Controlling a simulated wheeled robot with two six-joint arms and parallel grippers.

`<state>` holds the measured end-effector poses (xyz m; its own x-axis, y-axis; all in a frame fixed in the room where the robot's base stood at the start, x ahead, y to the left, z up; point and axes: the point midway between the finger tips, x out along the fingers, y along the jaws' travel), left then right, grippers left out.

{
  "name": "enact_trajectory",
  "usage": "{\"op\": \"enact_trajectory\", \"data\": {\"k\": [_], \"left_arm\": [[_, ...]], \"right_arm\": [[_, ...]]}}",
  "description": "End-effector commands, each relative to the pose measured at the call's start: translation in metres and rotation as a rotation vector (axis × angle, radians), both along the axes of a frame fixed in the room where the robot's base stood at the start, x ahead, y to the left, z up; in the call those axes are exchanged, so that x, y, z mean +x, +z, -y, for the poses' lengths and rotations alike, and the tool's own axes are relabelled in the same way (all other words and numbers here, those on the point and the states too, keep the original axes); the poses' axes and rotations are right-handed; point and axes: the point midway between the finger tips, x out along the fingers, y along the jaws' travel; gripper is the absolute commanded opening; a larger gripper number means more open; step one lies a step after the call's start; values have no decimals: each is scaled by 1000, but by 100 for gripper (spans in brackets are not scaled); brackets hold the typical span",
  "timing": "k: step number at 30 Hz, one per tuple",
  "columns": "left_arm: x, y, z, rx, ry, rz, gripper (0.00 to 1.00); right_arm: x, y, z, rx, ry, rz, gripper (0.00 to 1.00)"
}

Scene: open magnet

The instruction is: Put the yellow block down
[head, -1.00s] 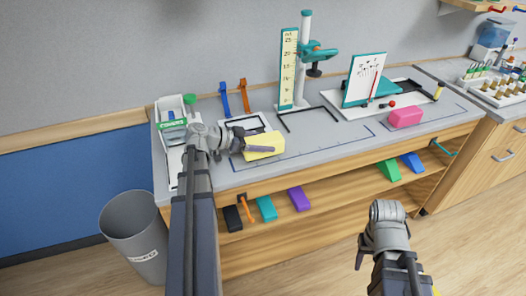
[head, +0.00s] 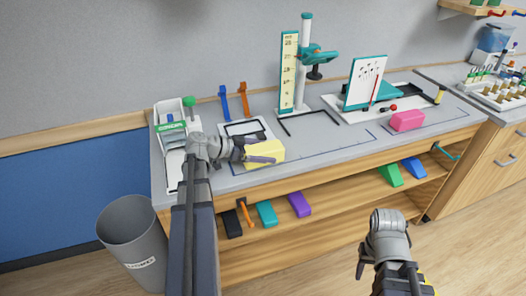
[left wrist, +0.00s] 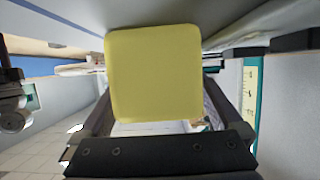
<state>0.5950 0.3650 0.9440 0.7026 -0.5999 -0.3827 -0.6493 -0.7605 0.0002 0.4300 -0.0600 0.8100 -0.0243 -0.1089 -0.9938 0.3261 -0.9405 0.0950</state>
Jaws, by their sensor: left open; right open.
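The yellow block (head: 266,147) is at the front part of the bench top, near its front edge, and looks to rest there. My left gripper (head: 262,151) is open, one finger on the far side of the block and one on the near side. In the left wrist view the yellow block (left wrist: 153,72) fills the space ahead of the palm, between the spread fingers, with a gap on the right side. Its underside is hidden. My right arm shows at the lower right of the head view, but its fingers cannot be made out.
A white-framed mat (head: 246,128) lies just behind the block. A height stand (head: 304,62), a whiteboard (head: 363,82) and a pink block (head: 407,120) stand further right on the bench. A shelf below holds several coloured blocks. A grey bin (head: 134,236) stands at left.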

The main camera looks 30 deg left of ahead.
Motion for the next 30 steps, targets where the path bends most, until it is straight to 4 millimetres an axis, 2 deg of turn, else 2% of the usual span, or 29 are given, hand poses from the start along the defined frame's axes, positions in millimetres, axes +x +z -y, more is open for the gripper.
{"op": "enact_trajectory", "data": {"k": [5, 19, 24, 30], "left_arm": [[-1, 7, -1, 0, 1, 0, 100], [-64, 42, -56, 0, 4, 0, 100], [-78, 48, -67, 0, 1, 0, 100], [-84, 49, -72, 0, 1, 0, 100]], "right_arm": [[0, 7, 0, 0, 0, 0, 50], [0, 42, 0, 0, 0, 0, 50], [0, 48, 0, 0, 0, 0, 50], [0, 50, 0, 0, 0, 0, 50]]}}
